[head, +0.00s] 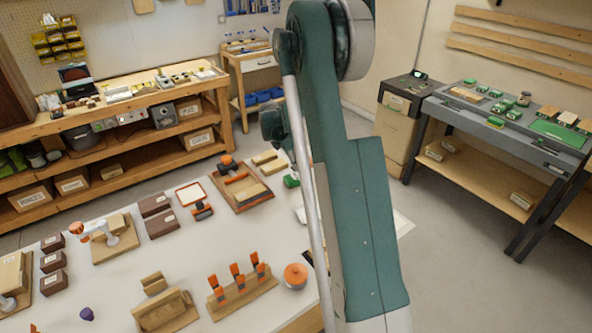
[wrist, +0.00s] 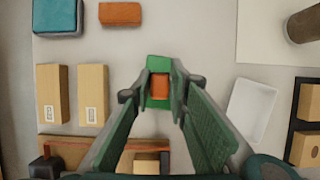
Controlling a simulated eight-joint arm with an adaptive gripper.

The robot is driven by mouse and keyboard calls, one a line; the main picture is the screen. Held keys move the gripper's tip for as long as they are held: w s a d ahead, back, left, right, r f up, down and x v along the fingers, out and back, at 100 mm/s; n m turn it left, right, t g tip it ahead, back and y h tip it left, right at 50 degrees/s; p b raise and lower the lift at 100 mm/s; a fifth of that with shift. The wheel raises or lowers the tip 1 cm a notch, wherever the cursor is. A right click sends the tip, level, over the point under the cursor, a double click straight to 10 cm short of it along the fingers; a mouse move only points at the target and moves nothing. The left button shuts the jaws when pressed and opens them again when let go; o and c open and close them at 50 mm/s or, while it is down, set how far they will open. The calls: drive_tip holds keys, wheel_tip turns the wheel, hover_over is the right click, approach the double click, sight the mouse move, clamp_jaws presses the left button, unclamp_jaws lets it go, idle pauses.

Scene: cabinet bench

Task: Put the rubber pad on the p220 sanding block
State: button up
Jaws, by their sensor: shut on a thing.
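My gripper (wrist: 160,90) is shut on a small orange-brown piece (wrist: 160,86) in the wrist view. Bright green material (wrist: 158,63) shows directly beyond and below that piece. I cannot tell whether they are joined, or which is the rubber pad. A bright green thing also shows beside my arm in the head view (head: 291,181); my arm hides the fingertips there. Two upright-looking tan blocks with white labels, one left (wrist: 52,94) and one right (wrist: 94,95), lie left of my gripper. The labels are too small to read, so I cannot pick out the p220 block.
A blue block (wrist: 57,16) and an orange block (wrist: 120,13) lie at the top left of the wrist view. A white tray (wrist: 251,110) is to the right. Dark brown labelled blocks (head: 155,205), an orange-handled rack (head: 240,285) and a round orange-topped thing (head: 295,275) stand on the white bench.

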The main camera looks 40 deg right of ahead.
drive_tip(key=shift+f+b, duration=0.3)
drive_tip(key=shift+f, duration=1.6)
drive_tip(key=shift+f, duration=0.2)
drive_tip(key=o, duration=0.8)
drive_tip(key=shift+o, duration=0.2)
drive_tip(key=shift+r, duration=0.25)
drive_tip(key=p+v, duration=0.1)
drive_tip(key=v, duration=1.1)
